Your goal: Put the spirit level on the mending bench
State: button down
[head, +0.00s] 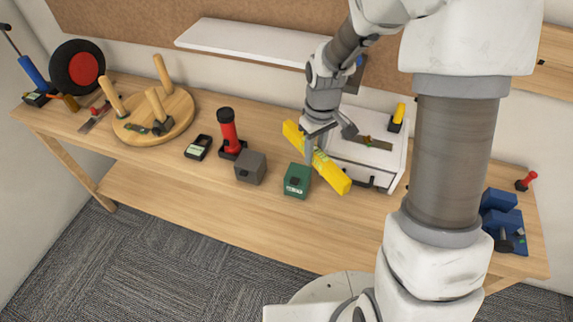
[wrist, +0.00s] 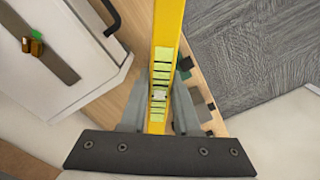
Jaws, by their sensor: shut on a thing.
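The spirit level is a long yellow bar (head: 332,173) in the head view. It lies diagonally across the picture, in front of the white case and partly over the green box. In the wrist view the level (wrist: 167,35) runs up from between the fingers, with pale green windows along it. My gripper (head: 313,147) is shut on the level near its middle; both fingers flank it in the wrist view (wrist: 158,108). The mending bench (head: 215,205) is a long wooden table with a lower shelf. The level appears over the bench; its height above the top is unclear.
A white case (head: 376,153) with items on its lid stands right of the level. A round stool (head: 180,115) lies further left. A blue vise (head: 503,219) sits right.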

jog(key=s+a+f+n+b, duration=0.35)
jog(key=a+n+b, duration=0.35)
jog(key=n, duration=0.6)
jog(key=s+a+f+n+b, duration=0.35)
jog(key=a+n+b, duration=0.35)
jog(key=n, duration=0.5)
send_over(286, 161)
jog(key=shift+s+f+b, duration=0.2)
jog(key=shift+f+b, duration=0.15)
jog(key=shift+f, duration=0.25)
jog(key=shift+w+f+b, duration=0.15)
jog(key=shift+f+b, duration=0.45)
jog(key=shift+f, duration=2.2)
jog(key=shift+f, duration=0.1)
jog(key=c, duration=0.6)
grip_release()
jog(key=shift+c, duration=0.2)
